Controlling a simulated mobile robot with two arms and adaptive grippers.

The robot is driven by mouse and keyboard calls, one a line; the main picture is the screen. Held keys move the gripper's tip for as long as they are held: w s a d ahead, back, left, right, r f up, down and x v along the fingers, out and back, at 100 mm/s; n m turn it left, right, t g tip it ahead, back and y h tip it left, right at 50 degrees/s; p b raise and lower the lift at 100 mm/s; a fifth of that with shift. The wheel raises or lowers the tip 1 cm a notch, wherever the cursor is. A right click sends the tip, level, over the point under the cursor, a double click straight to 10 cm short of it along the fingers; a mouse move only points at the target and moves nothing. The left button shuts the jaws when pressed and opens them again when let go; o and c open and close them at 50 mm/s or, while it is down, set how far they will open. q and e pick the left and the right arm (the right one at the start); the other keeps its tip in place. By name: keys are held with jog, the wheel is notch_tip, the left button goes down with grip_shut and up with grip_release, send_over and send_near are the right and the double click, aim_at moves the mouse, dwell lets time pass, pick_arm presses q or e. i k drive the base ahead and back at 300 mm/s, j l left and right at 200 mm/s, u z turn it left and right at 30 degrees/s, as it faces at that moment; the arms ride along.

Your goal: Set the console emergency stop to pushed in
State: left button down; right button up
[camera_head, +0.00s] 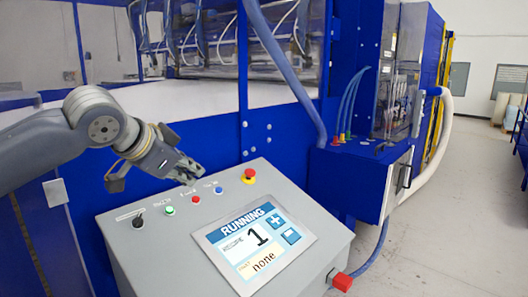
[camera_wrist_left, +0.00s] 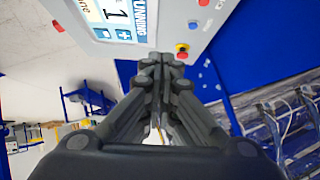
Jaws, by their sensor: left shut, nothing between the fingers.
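The console emergency stop (camera_head: 249,175) is a red mushroom button on a yellow collar at the back right of the sloped grey console (camera_head: 130,250). It also shows in the left wrist view (camera_wrist_left: 181,49), just beyond and right of my fingertips. My left gripper (camera_head: 198,178) is shut and empty above the console's back edge, left of the stop and apart from it in the head view. In the left wrist view its fingers (camera_wrist_left: 161,58) are together. Whether the button is in or out is too small to tell. My right gripper is not in view.
The console carries a screen (camera_head: 252,240) reading RUNNING, 1 and none, a black knob (camera_head: 138,221), and green, red (camera_head: 195,199) and blue (camera_head: 218,189) buttons. A red block (camera_head: 342,281) sticks out at its lower right. A blue machine stands close behind; floor is free at right.

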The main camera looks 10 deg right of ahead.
aim_at(250, 173)
jog(key=i+l, duration=0.7)
